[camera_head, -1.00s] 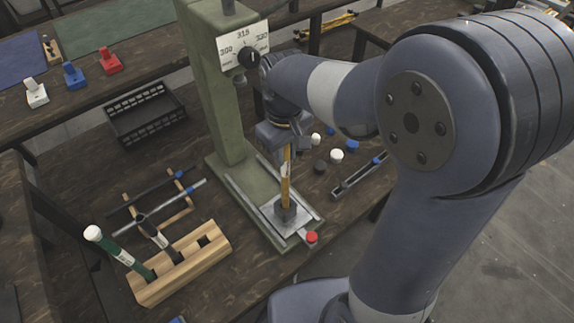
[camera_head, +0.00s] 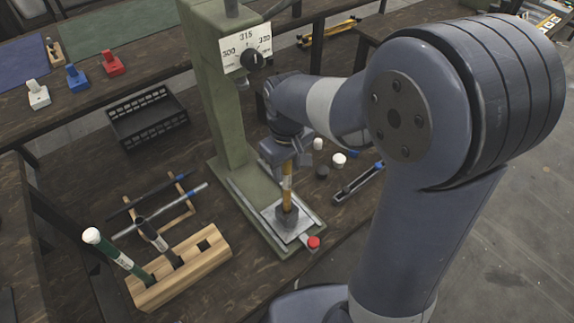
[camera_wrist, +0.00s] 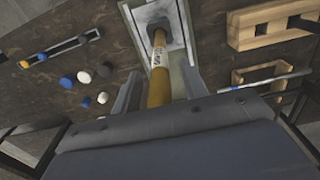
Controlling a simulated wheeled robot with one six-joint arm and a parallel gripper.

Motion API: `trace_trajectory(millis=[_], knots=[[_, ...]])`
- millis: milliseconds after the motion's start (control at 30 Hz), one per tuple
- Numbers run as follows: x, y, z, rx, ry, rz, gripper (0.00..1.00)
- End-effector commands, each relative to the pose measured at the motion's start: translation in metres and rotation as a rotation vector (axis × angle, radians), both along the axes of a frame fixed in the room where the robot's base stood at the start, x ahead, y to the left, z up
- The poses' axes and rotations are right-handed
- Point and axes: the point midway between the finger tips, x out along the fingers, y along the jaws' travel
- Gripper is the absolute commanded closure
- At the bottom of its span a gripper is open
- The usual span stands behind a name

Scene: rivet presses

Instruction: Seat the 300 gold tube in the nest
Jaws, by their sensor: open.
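The gold tube (camera_head: 287,182) stands about upright on the green press, its lower end in the dark nest block (camera_head: 288,215) on a pale plate. In the wrist view the gold tube (camera_wrist: 159,70) has a white printed label, and its far end meets the nest (camera_wrist: 160,24). My gripper (camera_head: 287,160) is at the tube's upper part. In the wrist view my gripper (camera_wrist: 160,88) is open, with one finger on each side of the tube and gaps visible. The tube's top is hidden by my gripper. How deep the lower end sits cannot be told.
The press column (camera_head: 224,110) with its dial (camera_head: 246,50) rises just behind. A red button (camera_head: 314,243) is at the plate's front corner. A black tray (camera_head: 148,118) stands behind; loose caps lie right.

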Motion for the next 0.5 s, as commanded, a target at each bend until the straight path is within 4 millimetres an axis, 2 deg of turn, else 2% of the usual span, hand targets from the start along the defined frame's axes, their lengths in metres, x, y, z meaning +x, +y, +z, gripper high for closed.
trace_trajectory(millis=[167, 267, 367, 500], knots=[[0.0, 0.0, 0.002, 0.0, 0.0, 0.0, 0.58], [0.0, 0.0, 0.009, 0.001, -0.003, 0.0, 0.58], [0.001, 0.0, 0.025, 0.001, -0.004, 0.0, 0.58], [0.001, 0.0, 0.057, 0.002, -0.006, 0.0, 0.58]])
